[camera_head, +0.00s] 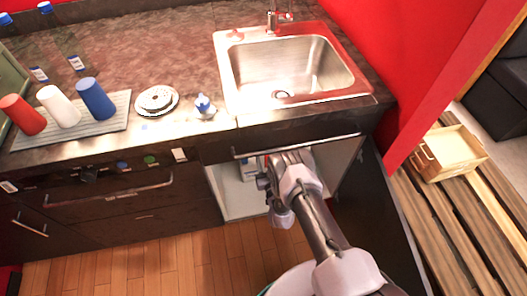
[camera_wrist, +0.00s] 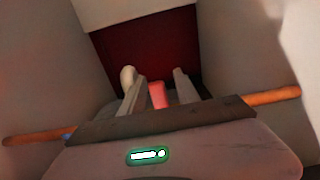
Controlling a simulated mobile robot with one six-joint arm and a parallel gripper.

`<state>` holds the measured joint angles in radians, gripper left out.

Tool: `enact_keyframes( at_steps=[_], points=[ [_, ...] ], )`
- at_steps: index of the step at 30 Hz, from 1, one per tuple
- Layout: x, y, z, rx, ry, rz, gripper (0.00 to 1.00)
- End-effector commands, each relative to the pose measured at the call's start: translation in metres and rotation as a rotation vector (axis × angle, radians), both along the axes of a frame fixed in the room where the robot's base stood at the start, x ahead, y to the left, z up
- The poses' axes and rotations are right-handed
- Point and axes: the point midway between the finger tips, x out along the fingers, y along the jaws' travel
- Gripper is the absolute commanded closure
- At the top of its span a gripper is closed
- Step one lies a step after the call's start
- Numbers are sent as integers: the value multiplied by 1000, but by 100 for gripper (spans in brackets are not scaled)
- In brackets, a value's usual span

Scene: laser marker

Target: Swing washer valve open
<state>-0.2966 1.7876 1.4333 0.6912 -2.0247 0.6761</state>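My gripper (camera_head: 268,180) reaches into the open cabinet under the sink in the head view. In the wrist view my gripper (camera_wrist: 158,84) has its two fingers apart, with gaps on both sides of a small pinkish-red piece (camera_wrist: 157,95). This piece may be the valve handle; its base is hidden behind the gripper body. A copper-coloured pipe (camera_wrist: 272,96) runs across the wrist view, passing out of sight behind the gripper. A pale rounded piece (camera_wrist: 128,75) shows at the left finger. The valve cannot be made out in the head view.
The cabinet's pale interior (camera_head: 234,198) is close around my gripper, and a dark open door (camera_head: 368,205) stands at right. The sink (camera_head: 290,70) is above. Cups (camera_head: 95,98) and plates (camera_head: 157,99) sit on the counter. Wooden floor (camera_head: 150,265) is clear at lower left.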

Motion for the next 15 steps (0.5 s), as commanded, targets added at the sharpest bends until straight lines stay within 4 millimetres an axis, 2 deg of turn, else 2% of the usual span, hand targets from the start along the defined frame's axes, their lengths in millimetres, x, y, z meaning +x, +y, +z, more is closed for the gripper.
enact_keyframes(
  at_steps=[5, 11, 15],
  points=[
    [0, 0, 0, 0, 0, 0, 62],
    [0, 0, 0, 0, 0, 0, 99],
    [0, 0, 0, 0, -1, 0, 100]
  ],
)
